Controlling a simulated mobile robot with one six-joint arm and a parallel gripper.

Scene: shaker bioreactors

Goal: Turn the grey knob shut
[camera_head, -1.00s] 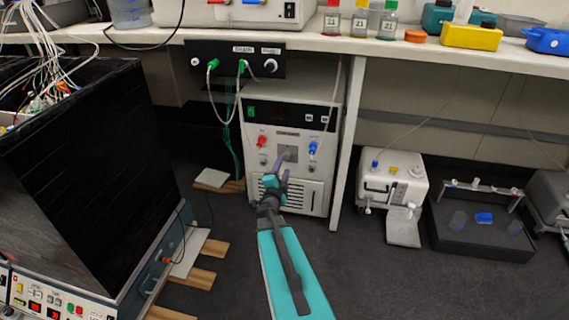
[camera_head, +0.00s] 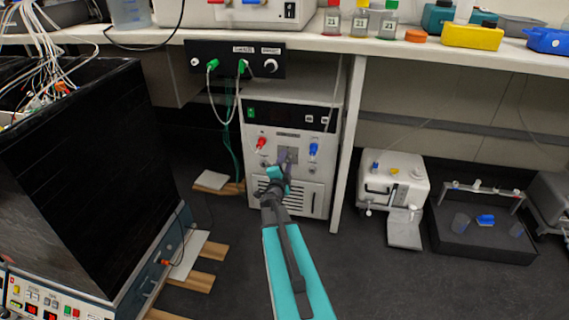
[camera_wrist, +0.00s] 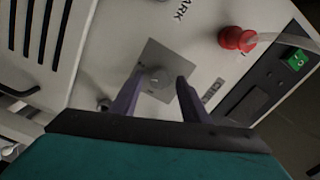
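The grey knob (camera_wrist: 156,79) sits on a square grey plate (camera_wrist: 178,62) on the front of a white unit (camera_head: 297,197). In the wrist view it lies between and just beyond the two purple fingertips of my gripper (camera_wrist: 157,88). The fingers are apart, and I see a gap between each of them and the knob. In the head view my gripper (camera_head: 284,160) is in front of the plate and hides most of the knob.
A black panel (camera_head: 236,59) with cables hangs above the unit. A bench leg (camera_head: 348,140) stands close on its right. A large black box (camera_head: 85,170) is at the left. A small white device (camera_head: 393,180) stands on the floor at the right. Open floor lies in front.

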